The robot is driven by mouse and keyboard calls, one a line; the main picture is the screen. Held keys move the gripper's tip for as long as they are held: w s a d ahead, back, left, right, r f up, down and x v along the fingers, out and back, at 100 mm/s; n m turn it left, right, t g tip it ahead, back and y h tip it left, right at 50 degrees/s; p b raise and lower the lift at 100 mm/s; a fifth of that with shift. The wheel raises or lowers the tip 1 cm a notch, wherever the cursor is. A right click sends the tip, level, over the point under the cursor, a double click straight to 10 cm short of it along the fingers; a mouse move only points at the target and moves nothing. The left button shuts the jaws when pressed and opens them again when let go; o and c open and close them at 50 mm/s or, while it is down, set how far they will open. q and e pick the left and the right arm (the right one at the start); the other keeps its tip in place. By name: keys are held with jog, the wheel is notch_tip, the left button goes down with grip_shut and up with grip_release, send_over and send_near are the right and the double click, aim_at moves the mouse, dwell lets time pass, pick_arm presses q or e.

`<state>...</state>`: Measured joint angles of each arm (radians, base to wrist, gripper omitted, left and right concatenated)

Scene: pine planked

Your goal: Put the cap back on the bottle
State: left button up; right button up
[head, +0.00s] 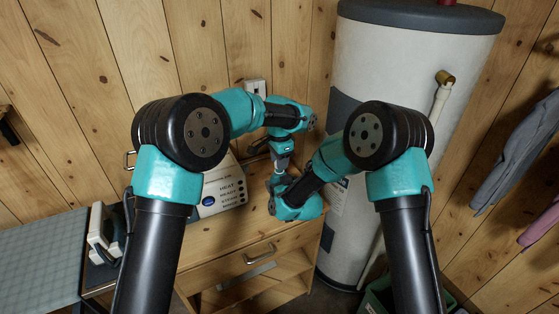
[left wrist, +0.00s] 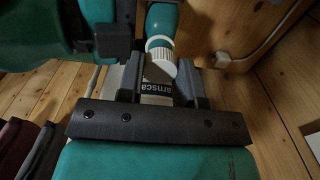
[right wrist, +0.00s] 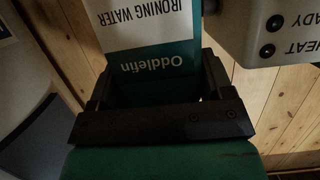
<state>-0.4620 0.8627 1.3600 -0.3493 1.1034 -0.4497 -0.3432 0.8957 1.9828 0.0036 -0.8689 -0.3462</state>
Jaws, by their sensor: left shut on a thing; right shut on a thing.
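The white ribbed cap (left wrist: 160,68) is between the fingers of my left gripper (left wrist: 163,72), which is shut on it. Beyond the cap, in line with it, the left wrist view shows a white collar and the teal bottle (left wrist: 160,22). The cap appears against or very near the collar; I cannot tell whether it is seated. My right gripper (right wrist: 158,78) is shut on the bottle, whose white-and-teal label (right wrist: 155,40) reads "Ironing Water" and "Oddlefin". In the head view, both grippers meet above the cabinet, and my arms mostly hide cap and bottle.
A white steam station (head: 228,190) with a blue button stands on the wooden cabinet (head: 215,240), just left of the grippers. A large white water tank (head: 405,70) stands close on the right. An iron (head: 105,235) is at the left. A wall socket (head: 255,87) is behind.

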pick_arm(q)
jog(key=shift+f, duration=0.55)
pick_arm(e)
jog(key=c, duration=0.4)
pick_arm(q)
jog(key=m, duration=1.9)
jog(key=shift+m, duration=0.4)
jog(key=m, duration=0.3)
jog(key=shift+m, duration=0.4)
jog(key=m, duration=0.3)
jog(key=shift+f+m, duration=0.1)
jog(key=shift+m, duration=0.3)
pick_arm(e)
jog(key=shift+c, duration=0.2)
